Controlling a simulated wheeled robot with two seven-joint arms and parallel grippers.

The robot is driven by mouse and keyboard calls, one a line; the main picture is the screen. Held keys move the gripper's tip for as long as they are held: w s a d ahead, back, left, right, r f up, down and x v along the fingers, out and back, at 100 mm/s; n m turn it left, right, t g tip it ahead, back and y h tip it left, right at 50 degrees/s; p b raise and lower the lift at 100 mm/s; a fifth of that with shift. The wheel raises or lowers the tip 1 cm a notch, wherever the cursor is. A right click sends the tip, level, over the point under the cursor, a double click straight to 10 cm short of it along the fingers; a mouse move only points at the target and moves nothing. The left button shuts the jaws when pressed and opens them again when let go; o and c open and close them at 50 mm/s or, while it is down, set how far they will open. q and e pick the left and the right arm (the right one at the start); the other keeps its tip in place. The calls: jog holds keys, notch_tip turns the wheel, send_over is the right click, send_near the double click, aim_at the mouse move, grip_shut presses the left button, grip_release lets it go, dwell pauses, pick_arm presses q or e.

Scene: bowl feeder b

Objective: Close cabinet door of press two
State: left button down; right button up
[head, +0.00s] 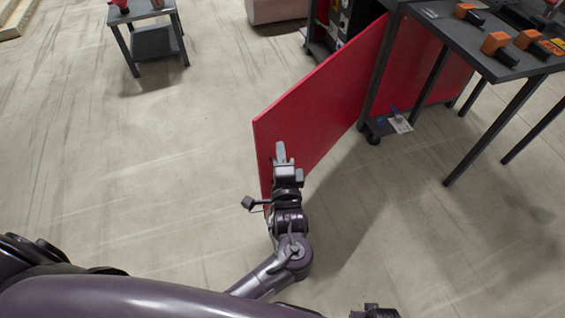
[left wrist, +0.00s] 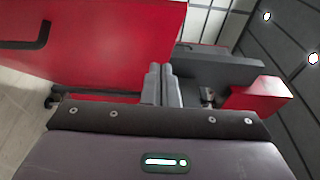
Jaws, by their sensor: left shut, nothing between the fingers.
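The red cabinet door (head: 325,100) stands open, reaching out from the dark press frame (head: 377,70) toward me. In the left wrist view the door (left wrist: 110,50) fills the upper left, with a dark bar handle (left wrist: 42,38) on its face. My left gripper (head: 281,152) is shut and empty. In the head view it overlaps the door's near free end; I cannot tell whether it touches the door. Its closed fingers (left wrist: 161,84) show in front of the door's edge in the wrist view. The cabinet's inside is partly hidden behind the door.
A dark table (head: 480,45) with orange and black tools stands right of the door. A small table (head: 143,14) stands far left. A caster (head: 374,139) and a tag (head: 401,124) show by the frame. The floor left of the door is clear.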

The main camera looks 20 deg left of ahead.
aim_at(266, 121)
pick_arm(q)
jog(key=w+a, duration=0.4)
jog(key=w, duration=0.1)
jog(key=shift+w+a, duration=0.2)
jog(key=shift+w, duration=0.05)
jog(key=shift+w+a+f, duration=0.1)
jog(key=shift+w+a, duration=0.1)
jog(key=shift+a, duration=0.2)
jog(key=shift+a, duration=0.15)
